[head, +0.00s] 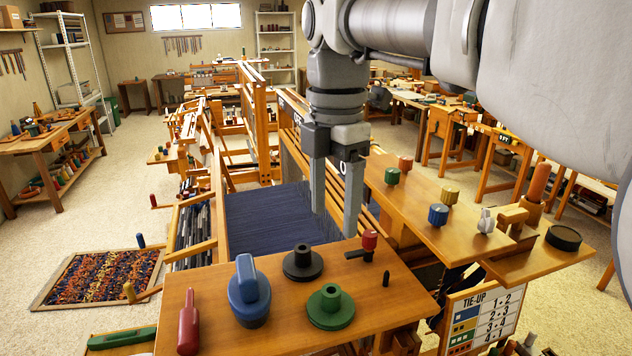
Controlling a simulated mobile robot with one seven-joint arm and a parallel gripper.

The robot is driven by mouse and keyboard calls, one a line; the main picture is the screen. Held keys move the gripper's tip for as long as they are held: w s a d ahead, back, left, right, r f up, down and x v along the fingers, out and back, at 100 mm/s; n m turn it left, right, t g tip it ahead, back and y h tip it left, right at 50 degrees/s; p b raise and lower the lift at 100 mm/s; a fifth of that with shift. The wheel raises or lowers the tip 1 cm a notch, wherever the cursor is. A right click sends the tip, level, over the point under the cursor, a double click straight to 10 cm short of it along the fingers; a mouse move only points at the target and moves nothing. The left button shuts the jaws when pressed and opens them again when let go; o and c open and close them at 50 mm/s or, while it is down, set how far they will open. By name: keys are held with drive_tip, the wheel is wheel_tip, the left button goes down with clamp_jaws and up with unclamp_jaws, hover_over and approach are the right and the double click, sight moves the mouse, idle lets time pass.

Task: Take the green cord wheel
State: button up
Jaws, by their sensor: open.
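The green cord wheel (331,308) is a flat round disc with a raised hub. It lies on the near wooden board (390,292), between a blue knob-like piece and a small black peg. My gripper (336,207) points down with its two fingers apart and nothing between them. It hangs over the far edge of the board and the dark blue warp, above and beyond the green wheel in the picture. The wheel is in full view and nothing touches it.
On the same board stand a blue handled piece (249,292), a black wheel (302,262), a dark red handle (188,322), a red-topped crank (369,243) and a black peg (386,279). A second board (420,206) with several knobs lies to the right. Blue warp (268,220) stretches behind.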

sight(331, 291)
wheel_tip(331, 291, down, 16)
drive_tip(key=b, duration=1.1)
clamp_jaws()
drive_tip(key=shift+r, duration=0.1)
wheel_tip(331, 291, up, 7)
drive_tip(key=p, duration=0.6)
drive_tip(key=shift+s, duration=0.15)
idle(0.5)
